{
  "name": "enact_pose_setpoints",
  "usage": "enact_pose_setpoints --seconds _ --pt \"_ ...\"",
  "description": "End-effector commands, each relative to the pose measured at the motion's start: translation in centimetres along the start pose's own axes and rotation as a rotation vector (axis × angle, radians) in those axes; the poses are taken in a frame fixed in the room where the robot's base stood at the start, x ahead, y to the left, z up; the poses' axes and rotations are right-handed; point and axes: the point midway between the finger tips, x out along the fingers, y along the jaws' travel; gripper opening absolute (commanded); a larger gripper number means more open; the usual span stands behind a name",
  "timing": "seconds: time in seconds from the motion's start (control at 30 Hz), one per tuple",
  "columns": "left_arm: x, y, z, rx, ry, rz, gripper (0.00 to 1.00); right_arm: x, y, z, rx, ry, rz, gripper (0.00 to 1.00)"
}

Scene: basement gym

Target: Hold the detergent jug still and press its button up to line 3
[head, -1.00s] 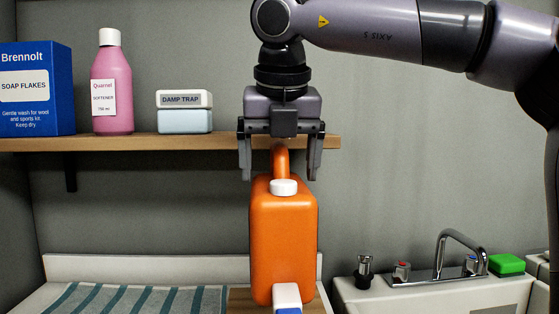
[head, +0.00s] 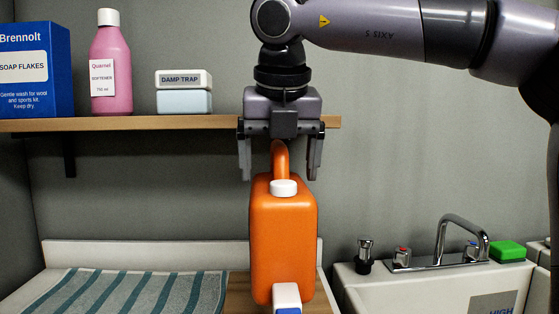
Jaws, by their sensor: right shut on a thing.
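The orange detergent jug (head: 283,238) is upright in the middle of the head view. It has a white cap (head: 284,187) on top and a loop handle (head: 281,160) behind the cap. A white spout piece with a blue part, perhaps the button (head: 288,310), sits low on its front, cut by the bottom edge of the picture. My right gripper (head: 280,168) points down over the jug, its fingers to either side of the handle, shut on the jug. The grip contact is not clearly seen. No line marks show. My left gripper is not in view.
Below are a striped cloth (head: 130,292) and a wooden board (head: 238,285). A sink (head: 400,285) with a tap (head: 458,232) and green sponge (head: 507,250) is right.

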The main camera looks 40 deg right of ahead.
Motion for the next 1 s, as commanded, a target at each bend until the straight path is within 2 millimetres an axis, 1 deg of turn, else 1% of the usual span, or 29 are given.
enact_pose_setpoints --seconds 0.47,1.0 --pt "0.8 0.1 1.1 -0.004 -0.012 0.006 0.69 1.6 0.0 -0.7 0.001 -0.004 0.002 0.04" --pt "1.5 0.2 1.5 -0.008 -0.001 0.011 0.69 3.3 0.0 -1.4 0.001 -0.004 0.003 0.04"
